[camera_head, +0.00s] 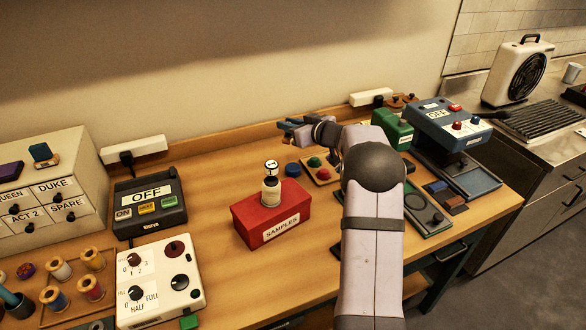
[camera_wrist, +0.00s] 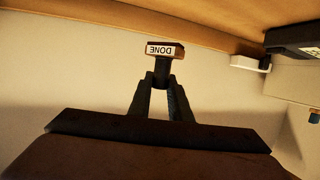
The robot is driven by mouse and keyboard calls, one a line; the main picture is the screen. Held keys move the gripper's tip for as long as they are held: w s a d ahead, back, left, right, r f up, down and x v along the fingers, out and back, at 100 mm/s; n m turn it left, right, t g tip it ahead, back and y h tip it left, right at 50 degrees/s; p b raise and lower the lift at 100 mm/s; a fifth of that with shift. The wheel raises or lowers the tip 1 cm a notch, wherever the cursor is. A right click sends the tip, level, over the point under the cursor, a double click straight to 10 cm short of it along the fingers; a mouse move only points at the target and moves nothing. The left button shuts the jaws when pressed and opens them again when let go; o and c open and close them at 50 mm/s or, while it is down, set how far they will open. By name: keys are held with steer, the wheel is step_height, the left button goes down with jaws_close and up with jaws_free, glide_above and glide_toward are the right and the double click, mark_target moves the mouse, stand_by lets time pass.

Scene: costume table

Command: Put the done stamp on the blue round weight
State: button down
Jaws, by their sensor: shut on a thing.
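The done stamp (camera_wrist: 165,50) shows in the wrist view with its DONE label upside down. My gripper (camera_wrist: 162,82) is shut on its dark handle. In the head view my gripper (camera_head: 291,123) is raised near the back wall, with its fingers pointing left. The stamp is hard to make out there. A blue round thing (camera_head: 292,170), which looks like the blue round weight, sits on the table below my gripper, left of a wooden board. It is not visible in the wrist view.
The wooden board (camera_head: 318,180) holds a green and a red round piece. The red SAMPLES box (camera_head: 262,222) with a small bottle on top stands in front and left. The OFF box (camera_head: 150,205) is further left. A green box (camera_head: 392,128) stands behind right of my arm.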

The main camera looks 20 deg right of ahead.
steer(key=shift+s+d+f, duration=0.15)
steer(key=shift+s+d, duration=0.1)
steer(key=shift+d, duration=0.35)
glide_above(293, 166)
steer(key=shift+f+p, duration=0.4)
steer(key=shift+f, duration=4.6)
steer(key=shift+f, duration=0.15)
steer(key=c, duration=1.6)
jaws_free()
steer(key=shift+c, duration=0.2)
